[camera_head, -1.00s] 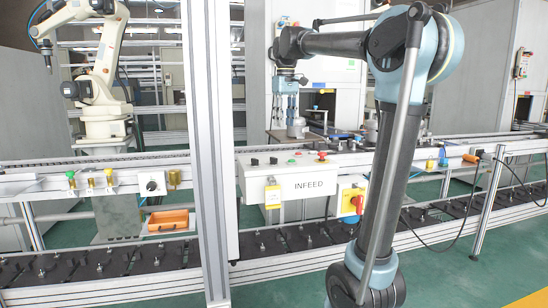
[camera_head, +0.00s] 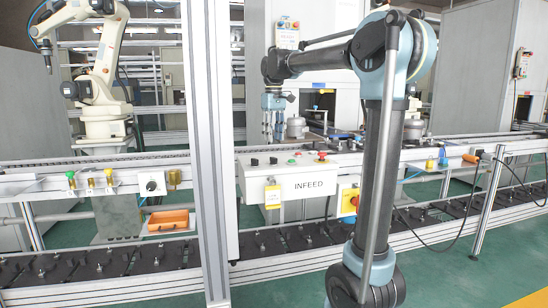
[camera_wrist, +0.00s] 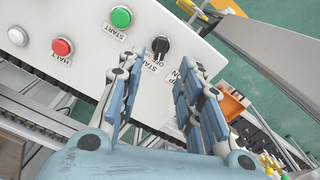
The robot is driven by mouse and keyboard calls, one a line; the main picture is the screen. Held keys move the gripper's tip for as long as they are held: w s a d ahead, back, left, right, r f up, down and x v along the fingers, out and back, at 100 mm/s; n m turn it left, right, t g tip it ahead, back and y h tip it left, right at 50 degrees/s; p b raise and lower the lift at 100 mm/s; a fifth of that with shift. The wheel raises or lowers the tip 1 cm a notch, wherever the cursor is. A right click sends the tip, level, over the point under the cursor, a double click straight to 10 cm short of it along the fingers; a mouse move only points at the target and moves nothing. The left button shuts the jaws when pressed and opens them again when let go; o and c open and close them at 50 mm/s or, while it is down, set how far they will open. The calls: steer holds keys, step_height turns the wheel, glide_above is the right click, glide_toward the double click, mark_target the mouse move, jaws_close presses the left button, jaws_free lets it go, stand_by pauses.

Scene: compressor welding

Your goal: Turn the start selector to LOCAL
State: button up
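In the wrist view a black selector knob (camera_wrist: 160,46) with a white pointer mark sits on a light grey control panel (camera_wrist: 90,20). A label beginning "START" lies beside it, partly covered by a finger; its position words are not readable. My gripper (camera_wrist: 160,66) is open, its two blue-padded fingers apart on either side of the label, with the knob showing beyond the gap between their tips. Contact with the knob is not visible. In the head view my gripper (camera_head: 273,122) points down above the INFEED box (camera_head: 312,185), whose top carries small dark knobs (camera_head: 272,160).
A green START button (camera_wrist: 121,17), a red HALT button (camera_wrist: 62,47) and a white button (camera_wrist: 18,36) share the panel. More lettering shows beside the right finger. A tall aluminium post (camera_head: 207,150) stands left of the box. An orange bin (camera_head: 168,220) hangs lower left.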

mark_target(274, 161)
step_height(274, 161, down, 8)
steer(key=shift+f, duration=0.25)
jaws_close()
